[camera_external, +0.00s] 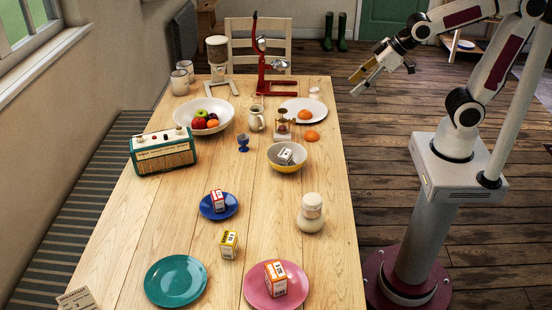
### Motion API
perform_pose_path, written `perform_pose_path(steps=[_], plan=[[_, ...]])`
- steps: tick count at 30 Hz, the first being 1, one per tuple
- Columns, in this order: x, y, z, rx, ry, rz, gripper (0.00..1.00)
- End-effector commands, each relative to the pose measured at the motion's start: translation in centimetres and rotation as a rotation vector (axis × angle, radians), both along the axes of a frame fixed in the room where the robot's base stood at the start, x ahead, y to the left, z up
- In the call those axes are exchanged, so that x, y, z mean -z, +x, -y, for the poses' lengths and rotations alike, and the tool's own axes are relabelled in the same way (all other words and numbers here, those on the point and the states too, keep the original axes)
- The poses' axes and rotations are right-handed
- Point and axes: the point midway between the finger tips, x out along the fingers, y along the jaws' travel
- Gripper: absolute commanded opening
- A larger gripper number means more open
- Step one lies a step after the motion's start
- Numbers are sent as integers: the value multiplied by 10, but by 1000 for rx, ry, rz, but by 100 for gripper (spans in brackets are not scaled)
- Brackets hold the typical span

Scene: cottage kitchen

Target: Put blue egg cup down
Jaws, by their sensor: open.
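The blue egg cup (243,143) stands upright on the wooden table (180,225), left of the yellow-and-white bowl. A small grey item shows at its top; I cannot tell what it is. My gripper (354,86) is open and empty. It is in the air off the right side of the table, near the far end, well away from the egg cup.
Near the egg cup are a fruit bowl (228,122), a cream jug (257,120), a yellow bowl (286,167) and a radio (163,150). A red press (263,70) stands farther back. A blue plate (231,211), teal plate (174,281) and pink plate (254,293) lie nearer. Bare wood lies left of the blue plate.

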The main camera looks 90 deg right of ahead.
Motion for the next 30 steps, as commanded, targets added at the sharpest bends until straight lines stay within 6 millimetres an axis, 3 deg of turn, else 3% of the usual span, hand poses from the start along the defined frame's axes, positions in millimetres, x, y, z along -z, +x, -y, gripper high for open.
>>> perform_pose_path(steps=[12, 18, 23, 30], plan=[[-5, -102, -26, -24, 45, -113, 49], [-2, -138, -34, -36, 63, -157, 49], [0, -150, -37, -41, 69, -175, 49], [0, -152, -37, -42, 69, -177, 49]])
